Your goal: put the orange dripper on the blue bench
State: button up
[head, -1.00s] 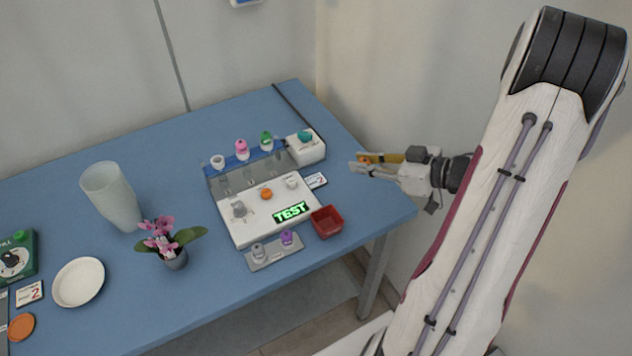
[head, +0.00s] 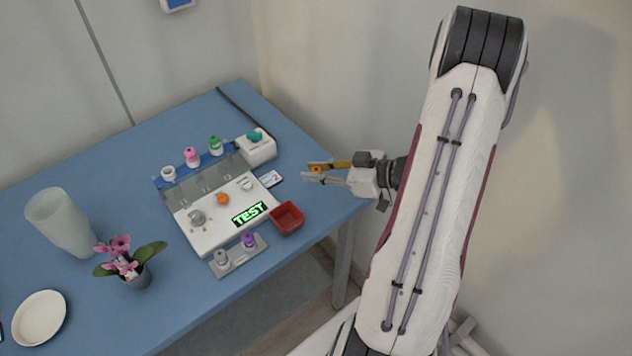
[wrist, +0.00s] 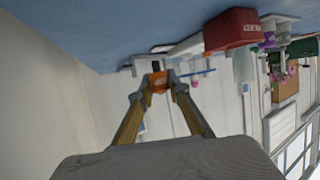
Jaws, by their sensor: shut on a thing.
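My gripper (head: 312,174) is shut on the orange dripper (wrist: 158,82), which sits between the fingertips in the wrist view. In the head view the dripper (head: 317,169) is a small orange spot at the fingers. The blue bench (head: 100,170) fills the left and middle of the head view. My gripper reaches in from the right, by the bench's right end; its exact height above the bench is hard to tell. The bench top (wrist: 110,35) runs across the top of the wrist view.
A white panel (head: 213,231) with a green TEST display and an orange knob-like part (head: 222,199) stands on the bench. A red box (head: 287,219) is near the right front edge. A grey stand (head: 232,262), orchid (head: 125,262) and frosted vase (head: 62,222) are further left.

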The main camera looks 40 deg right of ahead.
jog(key=shift+f, duration=0.1)
jog(key=shift+f, duration=1.95)
jog(key=shift+f, duration=0.1)
jog(key=o, duration=0.8)
jog(key=shift+s+d+r, duration=0.1)
jog(key=shift+r, duration=0.1)
jog(key=shift+v, duration=5.85)
jog(key=shift+f, duration=0.1)
